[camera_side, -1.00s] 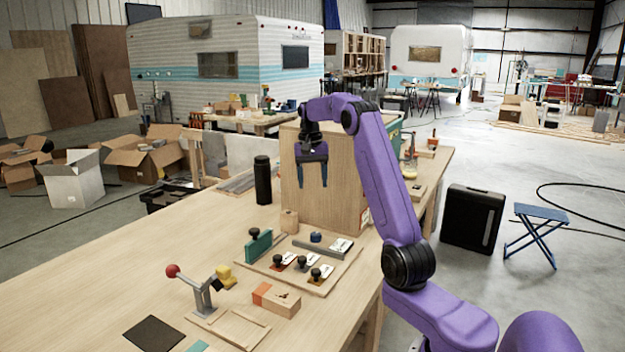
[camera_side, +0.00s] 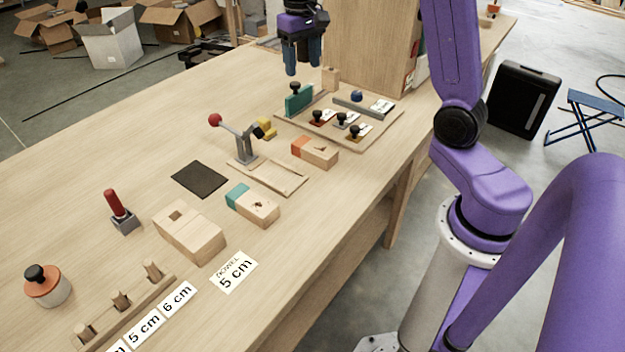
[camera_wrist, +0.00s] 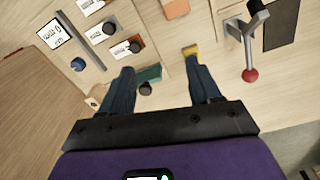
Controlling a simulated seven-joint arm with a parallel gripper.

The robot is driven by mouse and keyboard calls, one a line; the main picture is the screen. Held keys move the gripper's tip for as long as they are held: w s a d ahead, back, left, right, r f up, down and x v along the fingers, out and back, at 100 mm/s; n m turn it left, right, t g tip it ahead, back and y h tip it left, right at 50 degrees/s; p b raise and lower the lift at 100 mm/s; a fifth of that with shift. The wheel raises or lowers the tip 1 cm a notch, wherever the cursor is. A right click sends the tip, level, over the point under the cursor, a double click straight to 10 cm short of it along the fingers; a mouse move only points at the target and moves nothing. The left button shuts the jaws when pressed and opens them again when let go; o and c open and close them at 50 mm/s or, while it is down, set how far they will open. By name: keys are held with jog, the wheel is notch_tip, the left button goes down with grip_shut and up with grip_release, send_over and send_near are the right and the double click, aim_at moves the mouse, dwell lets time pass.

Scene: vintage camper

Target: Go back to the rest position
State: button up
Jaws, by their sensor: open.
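My gripper (camera_side: 304,62) hangs with its fingers pointing down above the far part of the workbench (camera_side: 90,150), near the wooden stamp board (camera_side: 372,140). Its two blue fingers are apart with nothing between them. In the wrist view my gripper (camera_wrist: 160,88) also shows spread fingers. A teal block with a black knob (camera_wrist: 150,75) appears beside the left finger and a yellow piece (camera_wrist: 191,50) beside the right one, both lower down on the bench.
A red-knobbed lever clamp (camera_side: 240,140), a dark mat (camera_side: 199,179), wooden blocks (camera_side: 190,232) and a dowel rack (camera_side: 125,312) occupy the bench. Bare bench lies to the left.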

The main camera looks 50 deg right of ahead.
jog(key=s+a+f+n, duration=0.2)
jog(key=s+a+n, duration=0.6)
jog(key=s+a, duration=0.6)
jog(key=s+f+n, duration=0.2)
jog(key=s+n, duration=0.1)
jog(key=s, duration=0.5)
jog(key=s+f+n, duration=0.1)
jog(key=s+n, duration=0.3)
jog(key=s, duration=0.5)
jog(key=shift+a+f+y, duration=0.25)
jog(key=shift+f+y, duration=0.15)
